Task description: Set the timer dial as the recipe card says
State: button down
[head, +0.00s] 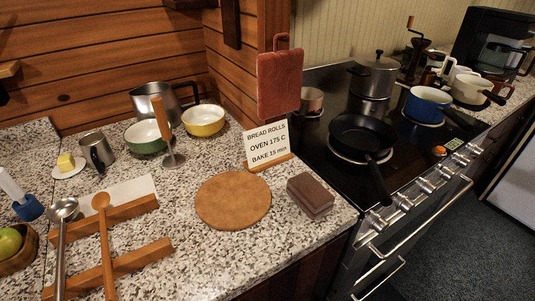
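The recipe card (267,146) stands upright in a wooden holder on the counter and reads "BREAD ROLLS, OVEN 175 C, BAKE 15 min". A small orange knob (439,151) sits at the front right of the black stove top, beside a small pale panel (454,144). It may be the timer dial, but its markings are too small to read. A row of metal knobs (423,184) runs along the stove front. My gripper is not in view.
A black frying pan (362,136) sits on the stove, its handle reaching over the front edge. A blue pot (428,104) stands behind the orange knob. A round brown board (233,200) and a brown block (310,195) lie on the counter. An oven handle (420,217) projects below the knobs.

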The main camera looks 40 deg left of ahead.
aim_at(447, 175)
jog(key=u, duration=1.5)
jog(key=k, duration=1.25)
jog(key=z, duration=0.7)
jog(key=i, duration=0.65)
jog(key=z, duration=0.6)
jog(key=i, duration=0.75)
jog(key=u, duration=0.75)
jog(key=i, duration=0.7)
jog(key=u, duration=0.6)
